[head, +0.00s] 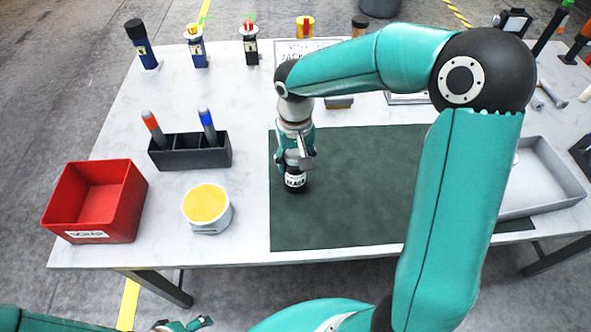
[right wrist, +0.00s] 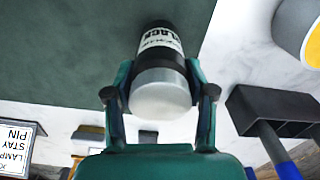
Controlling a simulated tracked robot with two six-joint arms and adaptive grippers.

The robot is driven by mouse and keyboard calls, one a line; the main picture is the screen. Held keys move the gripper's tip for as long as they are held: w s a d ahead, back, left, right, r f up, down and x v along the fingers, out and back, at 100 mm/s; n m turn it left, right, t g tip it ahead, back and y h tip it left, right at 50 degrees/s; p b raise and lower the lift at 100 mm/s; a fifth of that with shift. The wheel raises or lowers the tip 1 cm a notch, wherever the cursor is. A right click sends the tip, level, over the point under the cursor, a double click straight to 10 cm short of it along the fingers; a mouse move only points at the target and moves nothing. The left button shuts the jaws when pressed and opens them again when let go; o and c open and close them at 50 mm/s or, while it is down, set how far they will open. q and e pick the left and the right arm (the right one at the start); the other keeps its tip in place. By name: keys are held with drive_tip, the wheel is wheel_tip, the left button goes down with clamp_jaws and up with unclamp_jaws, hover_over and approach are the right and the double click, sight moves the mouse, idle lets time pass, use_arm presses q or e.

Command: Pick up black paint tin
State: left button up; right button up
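The black paint tin (head: 295,183) is a small dark cylinder with a white label reading BLACK, upright at the left part of the dark green mat. In the right wrist view the tin (right wrist: 160,45) shows its silver-grey top. My right gripper (head: 294,163) reaches down over it from above. In the right wrist view its fingers (right wrist: 160,88) lie against both sides of the tin, with no clear gap. Whether the tin's base touches the mat is hard to tell. My left gripper (head: 184,326) is partly seen at the bottom edge, away from the tin.
The green mat (head: 360,190) is otherwise clear. Left of it stand a yellow-topped tin (head: 207,207), a black holder with markers (head: 190,152) and a red bin (head: 97,202). A grey tray (head: 545,180) is at the right. Several bottles line the back.

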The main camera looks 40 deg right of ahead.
clamp_jaws()
drive_tip(key=shift+r, duration=0.2)
